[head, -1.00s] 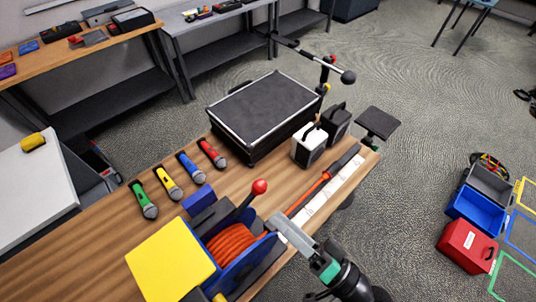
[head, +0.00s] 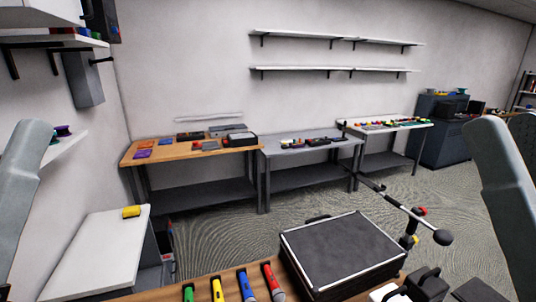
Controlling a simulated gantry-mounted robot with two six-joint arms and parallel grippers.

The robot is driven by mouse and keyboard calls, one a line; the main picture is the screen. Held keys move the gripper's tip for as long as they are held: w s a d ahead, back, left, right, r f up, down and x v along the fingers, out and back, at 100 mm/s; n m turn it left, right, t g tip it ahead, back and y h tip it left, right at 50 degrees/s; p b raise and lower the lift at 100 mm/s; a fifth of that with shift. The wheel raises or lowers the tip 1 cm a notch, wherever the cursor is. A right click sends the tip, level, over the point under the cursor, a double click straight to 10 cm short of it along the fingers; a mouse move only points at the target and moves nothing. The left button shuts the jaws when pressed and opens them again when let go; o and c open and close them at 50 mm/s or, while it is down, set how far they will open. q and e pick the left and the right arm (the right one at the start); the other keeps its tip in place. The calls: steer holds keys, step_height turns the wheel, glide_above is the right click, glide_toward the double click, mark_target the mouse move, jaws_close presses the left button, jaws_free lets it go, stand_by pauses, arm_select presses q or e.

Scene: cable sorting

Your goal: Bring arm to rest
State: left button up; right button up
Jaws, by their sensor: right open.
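A similar pale grey part of mine (head: 20,185) stands at the left edge, also cut off. It is too close and cropped to show the state of my left gripper. Neither part visibly touches anything on the bench below.
The wooden bench (head: 165,295) holds a black case (head: 340,250) and green, yellow, blue and red microphones along the bottom. A microphone boom (head: 400,208) rises behind the case. Work tables and shelves line the far wall.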

arm_select(q)
step_height(320, 180, up, 31)
steer(key=p, duration=3.1)
arm_select(e)
steer(key=d+r+m+h, duration=0.1)
steer(key=r+h, duration=0.2)
steer(key=r, duration=1.2)
steer(key=w+d+r+m+h, duration=0.1)
steer(key=d+r+h, duration=0.1)
steer(key=r, duration=1.3)
steer(key=shift+d+r+m+t+h, duration=0.3)
steer(key=shift+r+m+h, duration=0.1)
steer(key=shift+h, duration=0.5)
